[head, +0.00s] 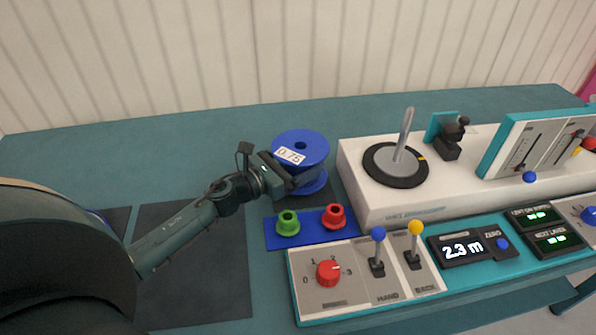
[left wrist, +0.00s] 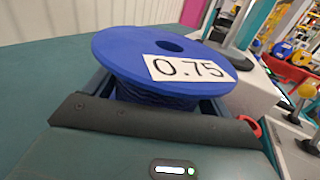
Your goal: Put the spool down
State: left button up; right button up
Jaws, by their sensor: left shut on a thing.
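A blue spool (head: 303,143) with a white label reading 0.75 stands upright at the far side of the blue button plate. My left gripper (head: 288,180) is shut on it, around the dark wound core between the two flanges. In the left wrist view the spool (left wrist: 165,62) fills the space between the fingers of the gripper (left wrist: 160,105), its top flange above them. The lower flange shows only partly in the head view. Whether the spool touches the surface below is hard to tell. My right gripper is not in view.
Right of the spool stands a white machine (head: 370,195) with an upright spindle on a dark disc (head: 395,166). In front are a blue plate (head: 310,232) with green and red buttons and a control panel (head: 335,300). Dark mats (head: 195,265) lie left; the teal table (head: 200,140) behind is clear.

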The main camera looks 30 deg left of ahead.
pick_arm(q)
notch_tip(320, 180, down, 2)
jog(key=shift+f, duration=0.15)
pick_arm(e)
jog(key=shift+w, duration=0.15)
pick_arm(q)
jog(key=shift+f, duration=0.15)
jog(key=shift+f+b, duration=0.15)
jog(key=shift+b, duration=0.3)
jog(key=o, duration=1.4)
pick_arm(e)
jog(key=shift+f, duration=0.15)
pick_arm(q)
jog(key=b+v, duration=0.1)
jog(key=v, duration=1)
jog(key=shift+s+a, duration=0.2)
jog(key=shift+s, duration=0.3)
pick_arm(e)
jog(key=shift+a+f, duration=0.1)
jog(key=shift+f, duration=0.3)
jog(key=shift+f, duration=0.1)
